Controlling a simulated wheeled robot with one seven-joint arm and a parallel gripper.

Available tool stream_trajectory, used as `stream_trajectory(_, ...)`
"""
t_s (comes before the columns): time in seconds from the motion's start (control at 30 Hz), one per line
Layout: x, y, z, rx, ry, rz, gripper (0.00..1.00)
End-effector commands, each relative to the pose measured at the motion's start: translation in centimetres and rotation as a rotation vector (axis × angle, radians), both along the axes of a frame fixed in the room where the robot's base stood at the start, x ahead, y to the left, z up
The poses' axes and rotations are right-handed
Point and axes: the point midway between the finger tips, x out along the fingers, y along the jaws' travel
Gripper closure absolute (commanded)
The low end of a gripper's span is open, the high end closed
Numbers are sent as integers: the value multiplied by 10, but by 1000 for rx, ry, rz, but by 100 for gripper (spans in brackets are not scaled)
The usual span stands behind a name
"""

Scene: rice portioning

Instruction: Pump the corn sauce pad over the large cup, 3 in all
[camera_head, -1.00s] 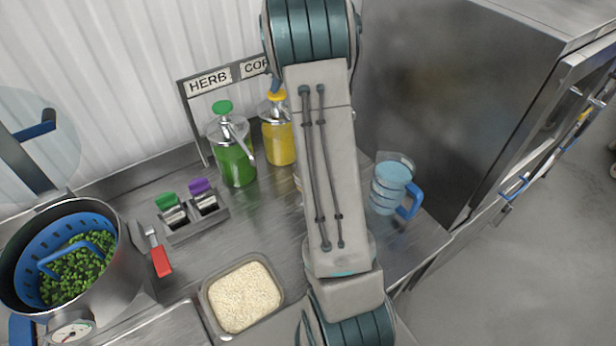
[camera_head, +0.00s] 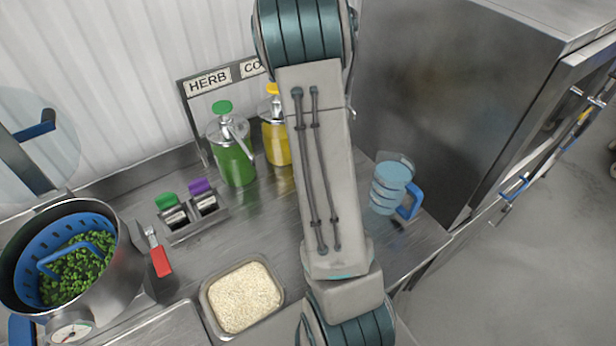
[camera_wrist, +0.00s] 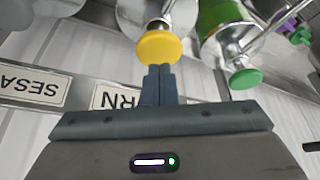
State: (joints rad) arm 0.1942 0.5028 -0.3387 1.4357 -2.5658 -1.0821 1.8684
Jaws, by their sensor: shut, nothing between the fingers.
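The corn sauce pump is a yellow-filled bottle (camera_head: 277,143) with a round yellow pad (camera_head: 272,89) on top. It stands at the back of the counter, partly behind my arm. In the wrist view the yellow pad (camera_wrist: 158,47) is right in front of the fingertips. My gripper (camera_wrist: 160,72) is shut and empty, its tips at the pad's near edge; I cannot tell whether they touch it. My gripper is hidden behind my arm in the head view. I cannot make out a large cup under the spout; my arm covers that area.
A green herb bottle (camera_head: 232,158) stands just left of the corn one. Blue stacked cups with a handle (camera_head: 390,187) stand right of my arm. A rice tray (camera_head: 208,312), a small two-slot holder (camera_head: 196,228) and a pot with a blue basket (camera_head: 112,275) are at left.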

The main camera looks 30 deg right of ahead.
Motion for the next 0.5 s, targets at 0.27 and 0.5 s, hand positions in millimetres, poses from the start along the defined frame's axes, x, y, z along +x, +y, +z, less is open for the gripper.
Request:
stream_trajectory(0.27, 0, 0, 0, -1, -2, 1, 100)
stream_trajectory(0.5, 0, 0, -5, 1, 0, 0, 100)
